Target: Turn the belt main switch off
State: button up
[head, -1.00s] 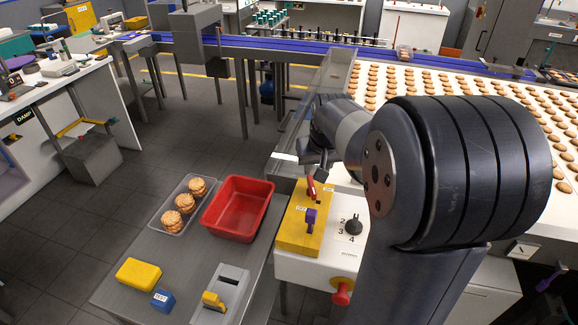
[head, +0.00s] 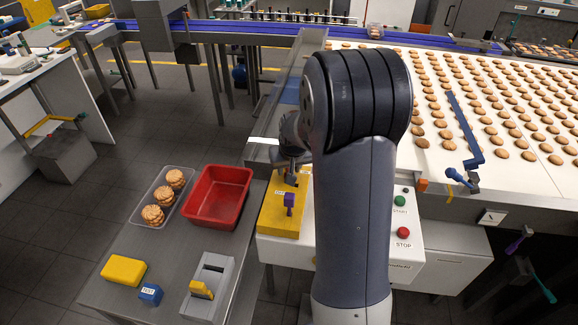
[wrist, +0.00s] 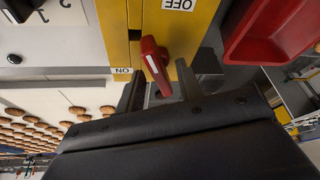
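A yellow switch box (head: 282,219) stands at the left of the white control panel. In the wrist view the yellow box (wrist: 188,32) shows upside down, with an OFF label (wrist: 180,4) and an ON label (wrist: 122,70). Its red lever (wrist: 151,54) points toward the ON end. My gripper (wrist: 160,83) is open, with one dark finger on each side of the lever and visible gaps between. In the head view my gripper (head: 291,163) is low at the far end of the box, and the red lever is hidden there.
A red bin (head: 222,222) is close on the left. Green START (head: 400,201) and red STOP (head: 403,232) buttons are right of my arm. The biscuit belt (head: 398,171) lies behind.

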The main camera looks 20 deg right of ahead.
jog(key=shift+c, duration=0.5)
grip_shut()
jog(key=m+h+b, duration=0.1)
jog(key=m+b, duration=0.2)
jog(key=shift+a+f+b, duration=0.1)
jog(key=shift+f+b, duration=0.1)
jog(key=shift+b, duration=0.2)
jog(key=shift+r+m+g+h+b, duration=0.2)
jog(key=shift+m+g+h+b, duration=0.15)
jog(key=shift+m+b, duration=0.5)
jog(key=shift+o, duration=0.5)
grip_release()
jog(key=shift+r, duration=0.1)
